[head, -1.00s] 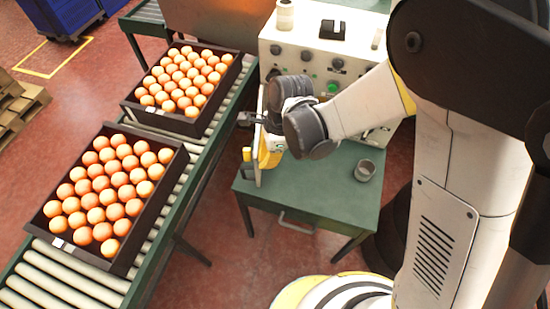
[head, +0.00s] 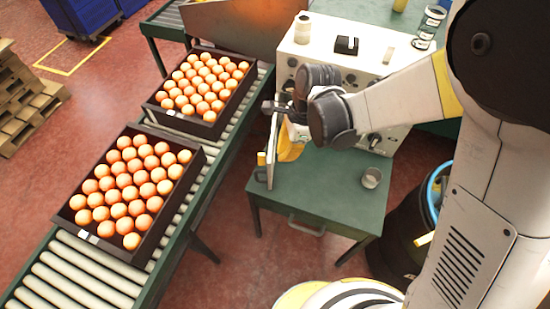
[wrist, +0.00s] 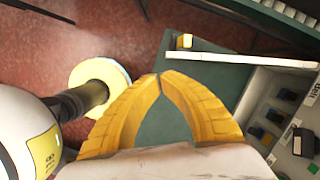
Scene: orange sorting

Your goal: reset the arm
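My gripper shows in the wrist view with its two curved yellow fingers (wrist: 160,76) meeting at the tips. Nothing shows between them. In the head view my arm reaches in from the right, and the yellow fingers (head: 290,150) hang over the left part of the green table (head: 320,190), partly hidden by a thin upright panel and my wrist. I cannot tell the exact height of the fingertips above the table. The wrist view shows the green tabletop (wrist: 200,85) beyond the fingers.
A pale control box (head: 375,80) stands behind my wrist. The thin panel (head: 272,150) rises at the table's left edge. A small grey cup (head: 371,178) stands on the table. Two dark crates (head: 150,245) (head: 212,132) of oranges sit on the roller conveyor (head: 85,270) at left.

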